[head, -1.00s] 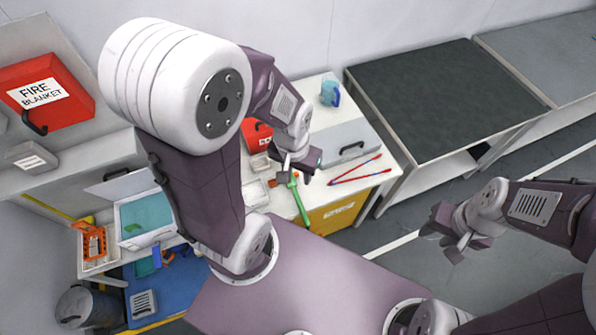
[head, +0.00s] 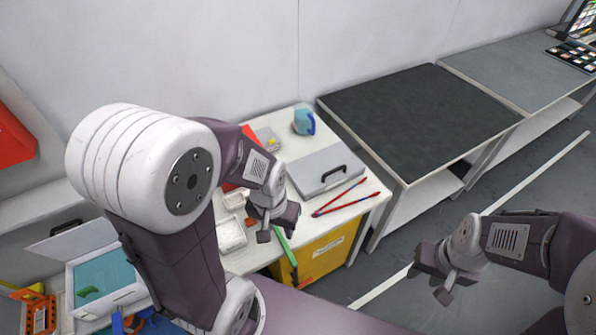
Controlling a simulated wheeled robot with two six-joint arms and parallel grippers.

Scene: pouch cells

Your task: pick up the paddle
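My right gripper (head: 429,283) is open and empty, out over the floor at the right, well away from the table.
A red tool with blue parts (head: 340,197) lies to the right, before a grey case (head: 316,169) with a black handle. A blue mug (head: 303,121) stands behind. White trays (head: 231,234) lie left of the gripper. A yellow bin (head: 320,252) is below the table edge.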

